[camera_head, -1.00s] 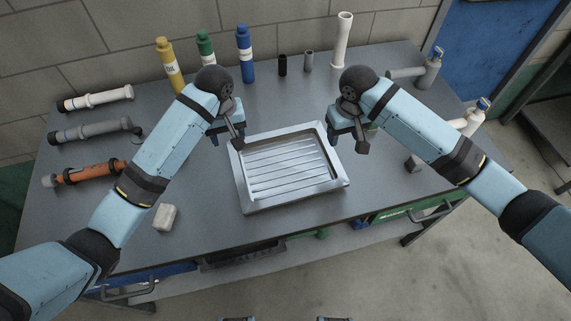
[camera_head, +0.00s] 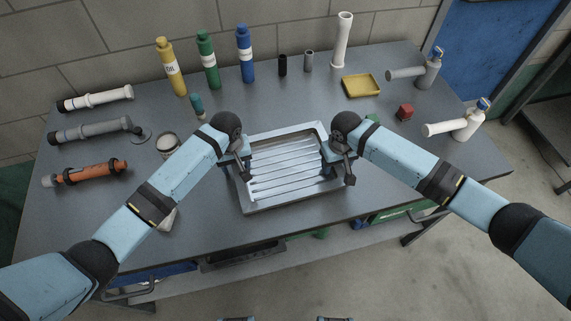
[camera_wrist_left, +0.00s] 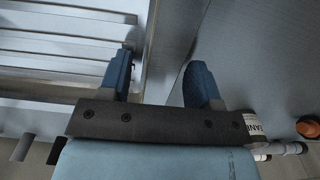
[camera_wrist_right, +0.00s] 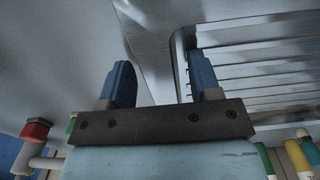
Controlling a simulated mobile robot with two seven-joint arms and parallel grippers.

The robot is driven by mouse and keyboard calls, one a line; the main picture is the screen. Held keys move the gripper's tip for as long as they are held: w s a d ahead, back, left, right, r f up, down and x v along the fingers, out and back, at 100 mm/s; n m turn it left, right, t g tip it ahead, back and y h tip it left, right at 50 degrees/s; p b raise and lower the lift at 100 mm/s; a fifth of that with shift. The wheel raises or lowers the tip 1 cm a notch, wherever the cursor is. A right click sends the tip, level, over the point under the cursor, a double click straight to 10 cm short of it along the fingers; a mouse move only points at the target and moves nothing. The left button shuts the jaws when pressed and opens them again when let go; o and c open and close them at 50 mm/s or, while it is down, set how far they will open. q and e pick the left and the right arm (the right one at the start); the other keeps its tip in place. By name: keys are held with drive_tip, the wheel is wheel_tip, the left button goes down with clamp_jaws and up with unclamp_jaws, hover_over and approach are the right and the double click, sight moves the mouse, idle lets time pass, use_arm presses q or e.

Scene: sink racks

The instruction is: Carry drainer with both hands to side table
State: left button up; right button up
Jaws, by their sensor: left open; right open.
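The drainer (camera_head: 290,195) is a shallow silver metal tray with a ribbed floor, lying flat on the grey workbench. My left gripper (camera_head: 243,176) is open at its left rim. In the left wrist view the open fingers (camera_wrist_left: 162,82) stand on either side of the drainer's rim (camera_wrist_left: 160,45). My right gripper (camera_head: 340,178) is open at its right rim. In the right wrist view its open fingers (camera_wrist_right: 158,82) straddle the drainer's rim (camera_wrist_right: 180,60). Whether the fingers touch the rim I cannot tell. The side table is not clearly identifiable.
Yellow (camera_head: 171,68), green (camera_head: 208,60) and blue (camera_head: 245,55) bottles stand at the back. A yellow tray (camera_head: 362,86), a red block (camera_head: 405,112) and white-and-grey pipe pieces lie right. Several pipes lie left. A dark surface (camera_head: 540,115) shows at far right.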

use_arm(q)
clamp_jaws()
use_arm(e)
clamp_jaws()
use_arm(q)
drive_tip(key=shift+r, duration=0.1)
use_arm(e)
drive_tip(key=shift+r, duration=0.1)
